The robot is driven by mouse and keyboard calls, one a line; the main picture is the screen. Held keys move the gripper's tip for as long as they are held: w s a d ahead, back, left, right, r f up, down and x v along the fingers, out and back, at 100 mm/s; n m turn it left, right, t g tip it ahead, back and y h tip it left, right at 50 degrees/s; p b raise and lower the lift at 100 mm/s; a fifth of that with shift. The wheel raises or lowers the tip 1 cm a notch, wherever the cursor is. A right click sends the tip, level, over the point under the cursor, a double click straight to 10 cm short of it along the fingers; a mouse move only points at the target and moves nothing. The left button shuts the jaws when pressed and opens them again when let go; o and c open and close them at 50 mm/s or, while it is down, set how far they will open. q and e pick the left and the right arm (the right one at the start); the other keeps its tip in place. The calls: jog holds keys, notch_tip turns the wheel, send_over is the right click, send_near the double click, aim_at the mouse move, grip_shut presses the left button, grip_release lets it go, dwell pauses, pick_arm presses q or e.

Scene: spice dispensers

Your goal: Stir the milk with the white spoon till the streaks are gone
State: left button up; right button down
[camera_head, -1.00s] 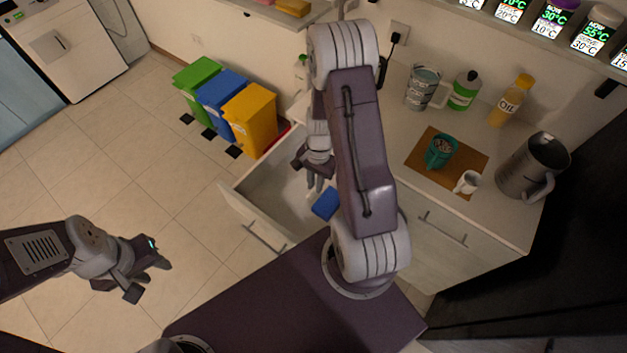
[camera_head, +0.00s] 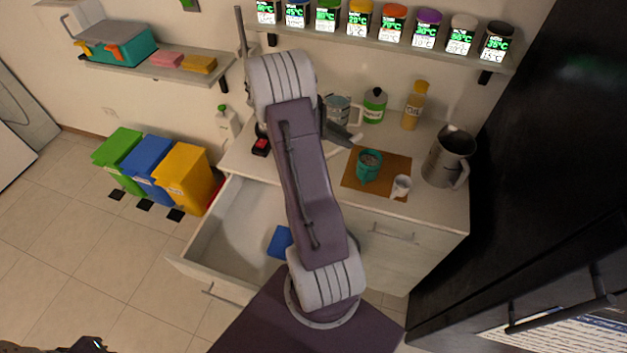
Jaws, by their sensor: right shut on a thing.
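My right gripper (camera_head: 344,135) is over the counter left of the teal mug, partly hidden by my own arm. It is shut on a slim white thing that looks like the white spoon (camera_head: 342,146). The teal mug (camera_head: 368,168) stands upright on a brown mat (camera_head: 352,182). Its contents look mottled and are too small to identify as milk. A small white cup (camera_head: 400,187) stands to its right at the mat's edge. My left gripper (camera_head: 92,345) is cut off at the bottom left, so its jaws are unclear.
A drawer (camera_head: 210,235) stands open with a blue thing (camera_head: 280,241) inside. A metal jug (camera_head: 448,160), oil bottle (camera_head: 414,105), green bottle (camera_head: 374,106) and clear measuring cup (camera_head: 337,104) surround the mat. A shelf (camera_head: 400,46) of spice jars hangs above.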

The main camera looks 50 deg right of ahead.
jog(key=s+d+r+m+g+h+p, duration=0.1)
jog(key=s+d+r+m+g+p, duration=0.1)
jog(key=s+d+r+g, duration=0.45)
notch_tip(320, 180, down, 12)
jog(key=t+b, duration=0.1)
jog(key=b, duration=0.7)
jog(key=shift+w+d, duration=0.35)
jog(key=shift+w, duration=0.1)
